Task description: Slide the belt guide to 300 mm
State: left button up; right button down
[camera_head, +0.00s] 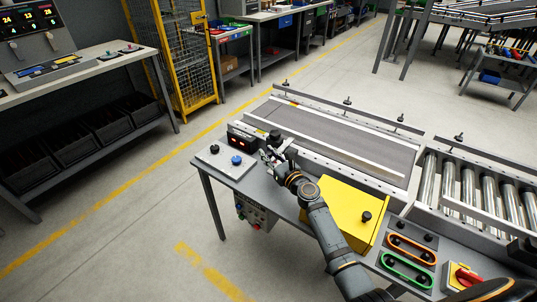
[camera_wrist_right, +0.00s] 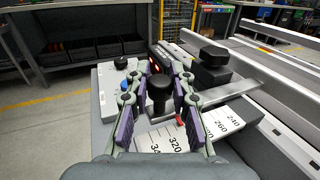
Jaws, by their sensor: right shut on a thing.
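My right gripper (camera_head: 272,156) is at the near left end of the conveyor. In the right wrist view its two fingers (camera_wrist_right: 158,105) are closed around an upright black knob (camera_wrist_right: 160,88). The belt guide (camera_head: 345,156) is a long pale rail along the near side of the grey belt (camera_head: 340,133). My left gripper is out of view.
A second black knob (camera_wrist_right: 213,54) stands just beyond the fingers. A display box (camera_head: 241,137) with red digits and a panel with a blue button (camera_head: 236,160) are close to the left. A yellow cover (camera_head: 340,212) lies to the right, with rollers (camera_head: 468,185) beyond.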

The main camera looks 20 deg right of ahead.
jog(key=shift+w, duration=0.1)
jog(key=c, duration=1.1)
grip_release()
jog(key=shift+d, duration=0.15)
jog(key=shift+c, duration=0.2)
jog(key=shift+s+d+f, duration=0.1)
jog(key=shift+s, duration=0.35)
jog(key=v, duration=1.1)
jog(key=shift+s, duration=0.1)
